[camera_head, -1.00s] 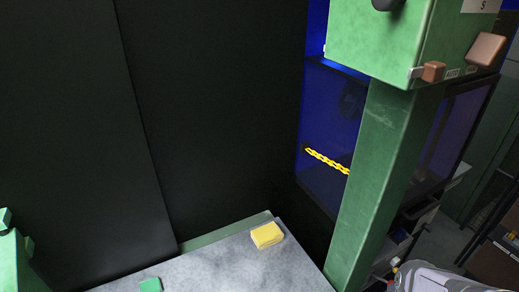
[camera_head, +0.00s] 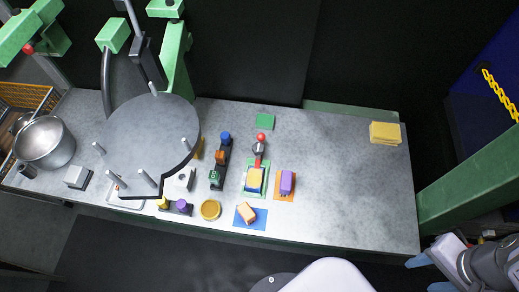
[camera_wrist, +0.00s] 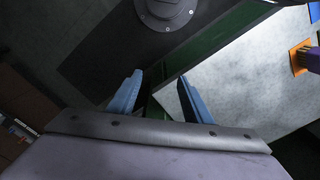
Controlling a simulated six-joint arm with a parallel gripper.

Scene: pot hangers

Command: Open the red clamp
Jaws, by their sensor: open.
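The red clamp (camera_head: 258,161) is in the middle of the table in the head view, with a red knob (camera_head: 261,137) at its far end. It is small there; I cannot tell whether it is open or shut. A yellow block (camera_head: 254,180) on a green plate lies at its near end; I cannot tell if the clamp touches it. My gripper (camera_head: 430,274) is at the lower right of the head view, beyond the table's right front corner, far from the clamp. Its blue fingers are apart and empty, as the wrist view also shows (camera_wrist: 160,82). The clamp is not in the wrist view.
A wood-coloured block (camera_head: 246,210) on a blue plate lies in front. A dark knobbed rail (camera_head: 220,160) is to its left. A yellow sponge-like block (camera_head: 385,132) lies back right.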

